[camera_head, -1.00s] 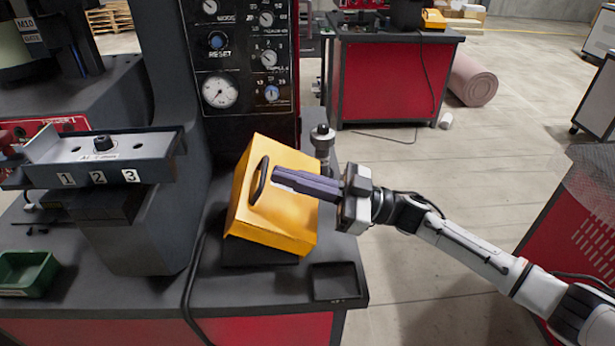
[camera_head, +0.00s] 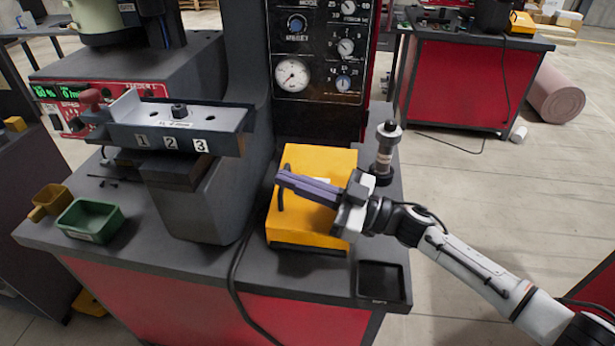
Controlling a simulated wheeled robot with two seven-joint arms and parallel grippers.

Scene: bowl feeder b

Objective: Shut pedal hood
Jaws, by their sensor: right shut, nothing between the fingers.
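The yellow pedal hood (camera_head: 312,220) sits on the right part of the dark worktop, in front of the press panel. It lies lower and flatter over its dark base (camera_head: 305,249), with only a thin dark strip showing along the front. Its dark handle shows at the left, partly behind my fingers. My right gripper (camera_head: 282,180) is shut and empty, its fingers lying across the hood's top and pointing left. I cannot tell whether they touch the hood. My left gripper is not in view.
A shallow black tray (camera_head: 381,281) lies at the front right corner. A green bin (camera_head: 90,221) and a numbered fixture (camera_head: 180,128) are to the left. A black cable (camera_head: 233,285) runs down the front.

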